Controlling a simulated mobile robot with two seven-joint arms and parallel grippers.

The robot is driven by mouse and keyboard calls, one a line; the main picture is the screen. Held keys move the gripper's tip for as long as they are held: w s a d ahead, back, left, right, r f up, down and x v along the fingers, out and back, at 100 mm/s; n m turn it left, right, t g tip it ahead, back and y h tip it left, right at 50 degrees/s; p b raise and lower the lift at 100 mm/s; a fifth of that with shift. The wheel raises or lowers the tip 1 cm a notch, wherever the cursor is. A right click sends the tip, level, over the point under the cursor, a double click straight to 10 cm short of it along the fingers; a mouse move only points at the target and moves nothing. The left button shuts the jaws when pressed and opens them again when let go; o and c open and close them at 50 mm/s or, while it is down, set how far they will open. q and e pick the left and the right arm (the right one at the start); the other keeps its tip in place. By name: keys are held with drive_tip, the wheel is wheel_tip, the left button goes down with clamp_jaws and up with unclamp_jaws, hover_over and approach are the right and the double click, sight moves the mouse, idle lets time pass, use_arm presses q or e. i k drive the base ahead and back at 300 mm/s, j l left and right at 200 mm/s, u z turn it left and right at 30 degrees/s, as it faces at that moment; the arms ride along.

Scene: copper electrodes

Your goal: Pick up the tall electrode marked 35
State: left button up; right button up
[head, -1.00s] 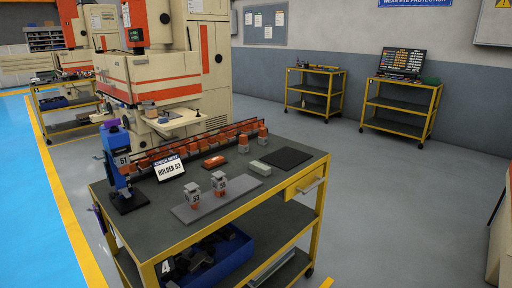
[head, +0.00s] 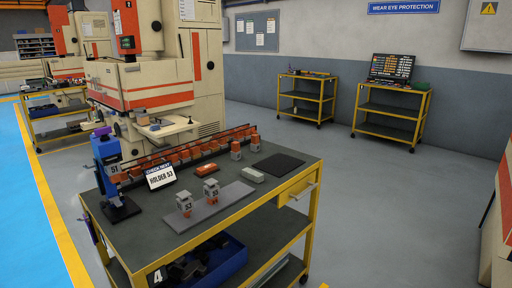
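Two grey-topped electrodes with copper-coloured lower parts stand upright on a grey plate (head: 236,196) on the near cart. The left electrode (head: 184,203) carries a label that looks like 53. The right electrode (head: 211,190) also has a two-digit label, too small to read surely. Other copper-coloured electrodes stand in a long rack (head: 190,152) along the cart's back edge, and one electrode (head: 235,150) stands in front of it at the right. Their marks are not readable. Neither of my grippers is in view.
The cart top (head: 150,226) also holds a sign reading HOLDER 53 (head: 160,175), a blue stand marked 51 (head: 110,170), an orange block (head: 205,169), a light block (head: 251,175) and a black mat (head: 279,164). Machines stand behind; floor at right is clear.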

sight(255, 145)
drive_tip(key=i+l+u, duration=0.3)
drive_tip(key=i+l, duration=0.15)
drive_tip(key=i+l+u, duration=0.25)
drive_tip(key=i+l, duration=0.15)
drive_tip(key=l, duration=0.35)
drive_tip(key=i+l+u, duration=0.3)
drive_tip(key=l, duration=0.4)
drive_tip(key=i+l+u, duration=0.3)
drive_tip(key=l, duration=0.45)
drive_tip(key=i+l+u, duration=0.15)
drive_tip(key=l+u, duration=0.15)
drive_tip(key=l, duration=0.5)
drive_tip(key=l+u, duration=0.25)
drive_tip(key=l, duration=0.6)
drive_tip(key=l+u, duration=0.3)
drive_tip(key=l, duration=0.6)
drive_tip(key=i, duration=0.05)
